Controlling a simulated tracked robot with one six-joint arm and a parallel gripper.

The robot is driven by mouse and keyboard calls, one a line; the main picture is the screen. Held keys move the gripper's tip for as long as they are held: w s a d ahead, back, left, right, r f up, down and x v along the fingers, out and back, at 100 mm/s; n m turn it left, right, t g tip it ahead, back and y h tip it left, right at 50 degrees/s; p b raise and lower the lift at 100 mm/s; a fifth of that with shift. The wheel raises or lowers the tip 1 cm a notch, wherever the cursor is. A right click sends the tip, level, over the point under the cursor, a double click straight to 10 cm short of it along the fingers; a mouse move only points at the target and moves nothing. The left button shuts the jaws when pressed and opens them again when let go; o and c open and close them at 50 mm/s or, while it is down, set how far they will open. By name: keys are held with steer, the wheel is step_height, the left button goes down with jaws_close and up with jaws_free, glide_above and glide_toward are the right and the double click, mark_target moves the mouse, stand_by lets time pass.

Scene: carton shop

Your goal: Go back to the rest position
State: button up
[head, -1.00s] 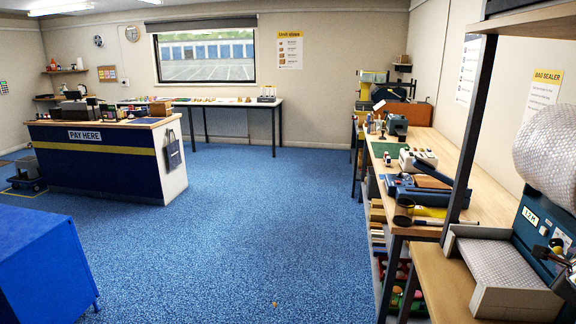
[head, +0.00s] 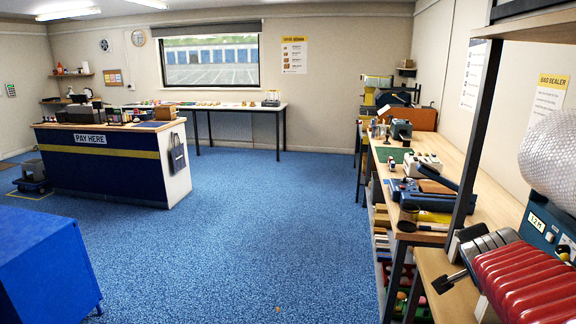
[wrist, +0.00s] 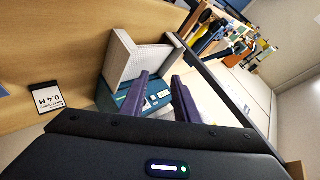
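My gripper (wrist: 162,76) shows in the wrist view with its two purple-grey fingers apart and nothing between them. In the head view the teal sealer body (head: 538,228) is at the right, under a bubble-wrap roll (head: 552,160).
A wooden workbench (head: 500,205) with tools runs along the right wall. A dark shelf post (head: 472,130) stands in front of it. The blue floor (head: 260,220) is clear in the middle. A pay counter (head: 105,180) and a blue box (head: 40,265) are at left.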

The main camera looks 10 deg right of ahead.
steer(key=s+a+f+n+y, duration=0.2)
steer(key=s+a+n, duration=0.2)
steer(key=a, duration=0.7)
steer(key=s+a+f+n+g+y, duration=0.1)
steer(key=s+a+f+n+y, duration=0.1)
steer(key=a+n, duration=0.7)
steer(key=s+a+f+n+g+y, duration=0.1)
steer(key=s+a+f+n+y, duration=0.2)
steer(key=a, duration=0.9)
steer(key=s+n+y, duration=0.1)
steer(key=s+n, duration=0.2)
steer(key=shift+a+n, duration=0.3)
